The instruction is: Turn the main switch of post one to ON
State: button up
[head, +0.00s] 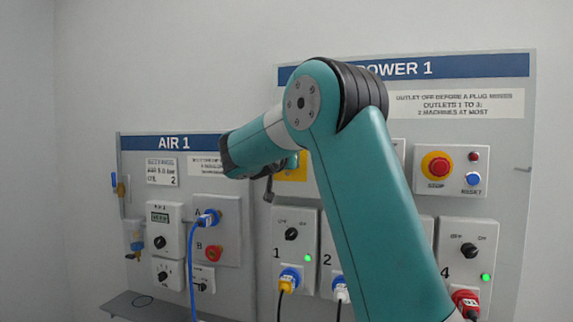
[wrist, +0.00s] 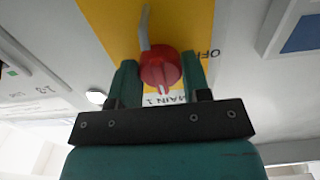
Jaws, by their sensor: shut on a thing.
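The red main switch knob (wrist: 160,70) sits on a yellow plate (wrist: 192,18) with a "MAIN 1" label (wrist: 163,98) and the word OFF at the right in the wrist view. A pale mark on the knob points down towards the label. My gripper (wrist: 160,76) is shut on the knob, with one finger on each side. In the head view, part of the yellow plate (head: 291,172) shows on the POWER 1 panel (head: 520,170); my arm hides the knob and most of my gripper there.
A grey bent rod (wrist: 145,28) stands out close to the knob. The POWER 1 panel also carries a red stop button (head: 438,166), a blue reset button (head: 473,179) and outlets with plugs below. The AIR 1 panel (head: 128,165) stands at the left.

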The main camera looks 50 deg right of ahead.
dwell(0.3)
jog(key=o, duration=0.9)
jog(key=shift+b+v, duration=3.05)
jog(key=shift+v, duration=5.65)
